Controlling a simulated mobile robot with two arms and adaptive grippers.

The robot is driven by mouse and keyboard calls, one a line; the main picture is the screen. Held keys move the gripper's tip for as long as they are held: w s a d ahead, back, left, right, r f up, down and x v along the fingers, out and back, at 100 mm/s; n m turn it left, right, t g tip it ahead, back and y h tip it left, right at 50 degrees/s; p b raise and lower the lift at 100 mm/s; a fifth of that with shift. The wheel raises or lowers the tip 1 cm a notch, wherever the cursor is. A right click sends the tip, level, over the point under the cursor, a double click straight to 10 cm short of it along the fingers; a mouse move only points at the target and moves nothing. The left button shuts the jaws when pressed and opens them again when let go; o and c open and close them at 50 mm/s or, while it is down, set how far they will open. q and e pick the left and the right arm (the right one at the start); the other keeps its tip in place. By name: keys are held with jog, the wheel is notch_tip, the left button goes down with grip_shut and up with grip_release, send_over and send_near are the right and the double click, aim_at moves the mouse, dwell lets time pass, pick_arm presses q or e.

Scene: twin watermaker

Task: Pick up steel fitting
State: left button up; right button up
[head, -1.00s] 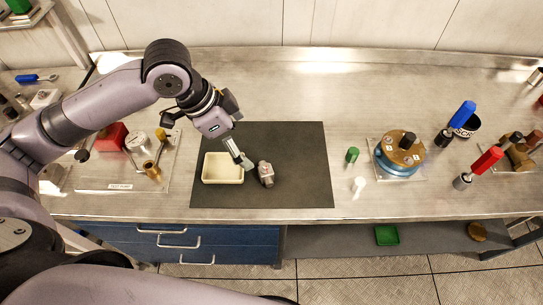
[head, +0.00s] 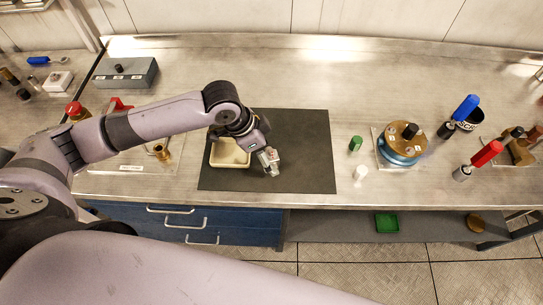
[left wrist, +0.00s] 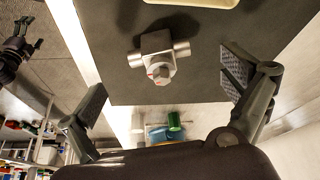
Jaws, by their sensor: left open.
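The steel fitting (left wrist: 155,56) is a grey T-shaped block with side stubs and a round end with a red mark. It lies on the dark mat (left wrist: 105,45). My left gripper (left wrist: 165,88) is open, with one finger to each side of the fitting in the left wrist view, and neither finger touches it. In the head view my left gripper (head: 267,161) is over the mat just right of the cream tray (head: 230,164), and it largely hides the fitting there.
A green cylinder (head: 356,143) and a small white piece (head: 360,173) stand right of the mat. Further right are a blue and brass round device (head: 402,148) and red-handled (head: 487,153) and blue-handled (head: 463,108) tools. The bench behind the mat is clear.

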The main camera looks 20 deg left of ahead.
aim_at(272, 156)
pick_arm(q)
jog(key=shift+p+x, duration=0.4)
jog(key=shift+x, duration=1.5)
jog(key=shift+a, duration=0.1)
jog(key=shift+c, duration=0.4)
jog(key=c, duration=1.3)
